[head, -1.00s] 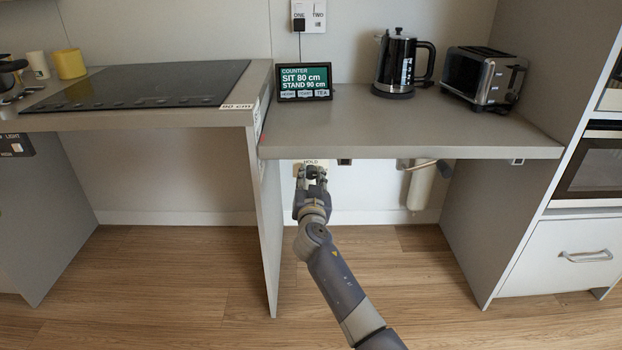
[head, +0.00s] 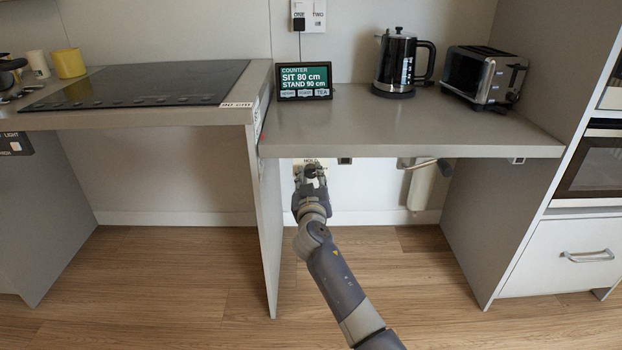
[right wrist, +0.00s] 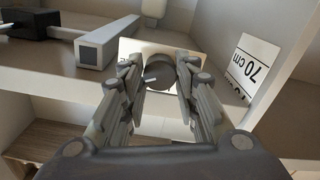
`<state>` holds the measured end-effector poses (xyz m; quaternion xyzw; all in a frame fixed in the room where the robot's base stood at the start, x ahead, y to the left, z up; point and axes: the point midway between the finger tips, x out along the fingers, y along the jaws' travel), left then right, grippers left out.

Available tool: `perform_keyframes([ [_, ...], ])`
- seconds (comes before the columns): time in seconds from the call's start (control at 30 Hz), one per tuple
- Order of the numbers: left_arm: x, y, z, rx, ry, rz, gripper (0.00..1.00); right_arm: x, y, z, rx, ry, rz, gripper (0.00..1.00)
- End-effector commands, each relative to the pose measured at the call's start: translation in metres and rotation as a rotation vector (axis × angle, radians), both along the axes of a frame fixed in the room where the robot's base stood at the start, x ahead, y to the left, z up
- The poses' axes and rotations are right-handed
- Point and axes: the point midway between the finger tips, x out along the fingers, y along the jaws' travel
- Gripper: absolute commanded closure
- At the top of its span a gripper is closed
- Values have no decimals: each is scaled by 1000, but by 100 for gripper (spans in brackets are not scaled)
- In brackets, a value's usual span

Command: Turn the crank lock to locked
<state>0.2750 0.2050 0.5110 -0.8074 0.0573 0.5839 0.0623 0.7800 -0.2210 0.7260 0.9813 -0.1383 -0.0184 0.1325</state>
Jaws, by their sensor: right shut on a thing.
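The crank lock is a dark round knob (right wrist: 160,74) with a pale pointer line, on a light plate (right wrist: 128,52), in the right wrist view. The pointer line slants to the left. The lettering on the plate is mostly hidden. My left gripper is not in view.
A crank handle (head: 428,164) hangs under the lower counter (head: 400,130), right of the lock. A grey side panel (head: 268,230) stands close to the left of my right arm. A kettle (head: 397,62) and toaster (head: 482,76) stand on the counter. The floor below is clear.

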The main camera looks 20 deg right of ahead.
Motion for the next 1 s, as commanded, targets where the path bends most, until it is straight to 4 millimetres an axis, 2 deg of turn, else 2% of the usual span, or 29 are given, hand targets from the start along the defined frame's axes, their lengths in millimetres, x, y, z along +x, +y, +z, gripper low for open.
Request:
perform_keyframes([
  [0.37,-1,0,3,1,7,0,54,0,0,1,-345,100,0,95],
  [1.0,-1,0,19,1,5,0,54,0,0,1,-890,257,-1,95],
])
